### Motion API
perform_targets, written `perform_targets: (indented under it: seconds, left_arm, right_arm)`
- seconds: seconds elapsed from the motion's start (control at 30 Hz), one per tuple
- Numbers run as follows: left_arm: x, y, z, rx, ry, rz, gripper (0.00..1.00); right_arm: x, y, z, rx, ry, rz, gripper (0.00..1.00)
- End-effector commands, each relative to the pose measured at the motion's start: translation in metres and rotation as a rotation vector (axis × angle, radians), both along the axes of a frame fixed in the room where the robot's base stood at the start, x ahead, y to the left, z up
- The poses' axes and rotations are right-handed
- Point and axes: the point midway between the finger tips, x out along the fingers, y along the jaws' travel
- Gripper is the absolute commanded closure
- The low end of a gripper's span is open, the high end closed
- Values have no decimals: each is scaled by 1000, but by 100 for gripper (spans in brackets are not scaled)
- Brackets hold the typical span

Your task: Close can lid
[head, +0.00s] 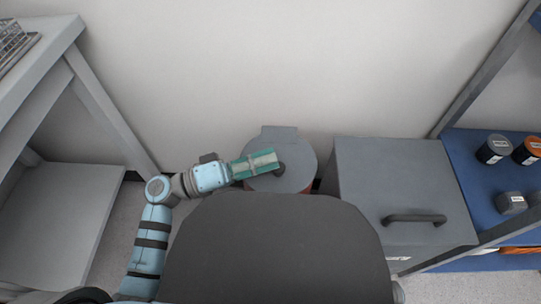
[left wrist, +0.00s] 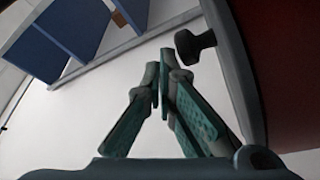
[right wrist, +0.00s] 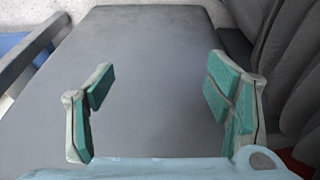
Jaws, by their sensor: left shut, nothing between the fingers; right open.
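The can (left wrist: 290,70) is dark red in the left wrist view; in the head view its round grey lid (head: 295,150) lies over it and hides most of it.
A grey box (head: 400,175) with a dark handle (head: 413,218) stands right of the can. Farther right, a blue shelf (head: 465,165) holds several small jars. A grey table (head: 30,75) stands at the left. The wall is close behind the can.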

Motion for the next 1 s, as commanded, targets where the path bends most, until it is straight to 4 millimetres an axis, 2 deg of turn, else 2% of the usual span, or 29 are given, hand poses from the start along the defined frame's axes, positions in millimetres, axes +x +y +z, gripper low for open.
perform_targets:
  seconds: [0.23, 0.73, 1.0]
  left_arm:
    - [2, -2, -6, 1, 1, -4, 100]
    - [2, -3, -4, 2, 3, -8, 100]
    - [3, -3, 21, 0, 0, -8, 100]
  right_arm:
    - [2, 2, 13, -4, 9, 12, 27]
    - [2, 2, 15, -3, 8, 11, 27]
    - [-8, -2, -14, 4, -6, -16, 27]
